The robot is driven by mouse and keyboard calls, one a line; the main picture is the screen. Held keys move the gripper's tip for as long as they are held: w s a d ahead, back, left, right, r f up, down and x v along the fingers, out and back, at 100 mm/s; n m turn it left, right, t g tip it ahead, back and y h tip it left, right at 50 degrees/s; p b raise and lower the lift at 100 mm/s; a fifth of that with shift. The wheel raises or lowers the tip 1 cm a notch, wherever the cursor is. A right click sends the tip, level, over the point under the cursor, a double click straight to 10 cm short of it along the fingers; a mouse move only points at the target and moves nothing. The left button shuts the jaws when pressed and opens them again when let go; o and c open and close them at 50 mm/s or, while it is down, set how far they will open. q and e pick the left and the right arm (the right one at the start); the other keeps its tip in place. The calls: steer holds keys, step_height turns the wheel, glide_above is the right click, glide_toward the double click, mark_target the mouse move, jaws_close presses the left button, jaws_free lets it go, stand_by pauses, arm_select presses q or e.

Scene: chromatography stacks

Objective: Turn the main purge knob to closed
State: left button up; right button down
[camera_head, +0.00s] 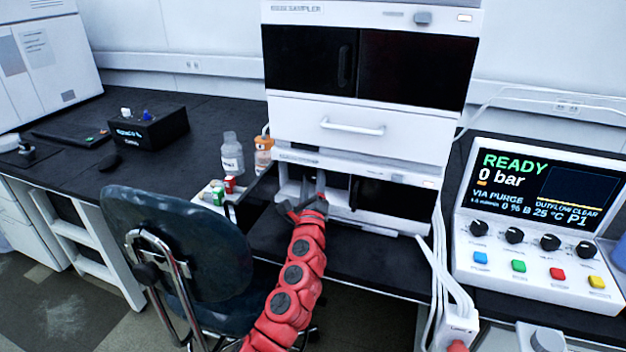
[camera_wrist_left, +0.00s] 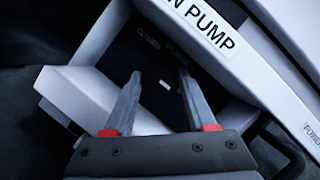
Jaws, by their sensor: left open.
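The pump module (camera_head: 375,207) is the low white unit at the bottom of the stack in the head view. Its label (camera_wrist_left: 205,25), partly cut off, ends in "N PUMP" in the wrist view. My left gripper (camera_head: 310,200) is at the left front recess of this module. In the wrist view the left gripper (camera_wrist_left: 158,76) is open, its two grey fingers apart in front of a dark recessed panel. A short white mark (camera_wrist_left: 165,85) shows between the fingers, with small blurred lettering above it. The knob's outline is too dark to make out, and contact cannot be told.
A console (camera_head: 535,230) at the right reads "READY 0 bar", "VIA PURGE". A blue chair (camera_head: 190,240) stands left of my arm. A bottle (camera_head: 232,155) and a small tray with coloured vials (camera_head: 218,192) are left of the stack. White tubes (camera_head: 440,270) hang at its right.

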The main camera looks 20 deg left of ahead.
arm_select(q)
jaws_close()
stand_by(0.3)
steer(key=shift+n, duration=0.3)
steer(key=n+p, duration=0.1)
steer(key=n+g+p, duration=0.1)
steer(key=n, duration=0.1)
steer(key=n+y+p, duration=0.1)
steer(key=shift+r+n+g, duration=0.25)
steer(key=shift+n+g, duration=0.05)
steer(key=shift+g, duration=0.1)
steer(key=n+g+p, duration=0.2)
steer(key=n+p, duration=0.1)
steer(key=n, duration=0.2)
steer(key=shift+r+p, duration=0.1)
steer(key=shift+p, duration=0.2)
steer(key=n+g+h+p, duration=0.1)
steer(key=n+p, duration=0.1)
steer(key=n, duration=0.2)
steer(key=shift+g, duration=0.3)
steer(key=shift+n+g+h+p, duration=0.4)
steer(key=shift+n+h+p, duration=0.5)
steer(key=shift+n, duration=0.6)
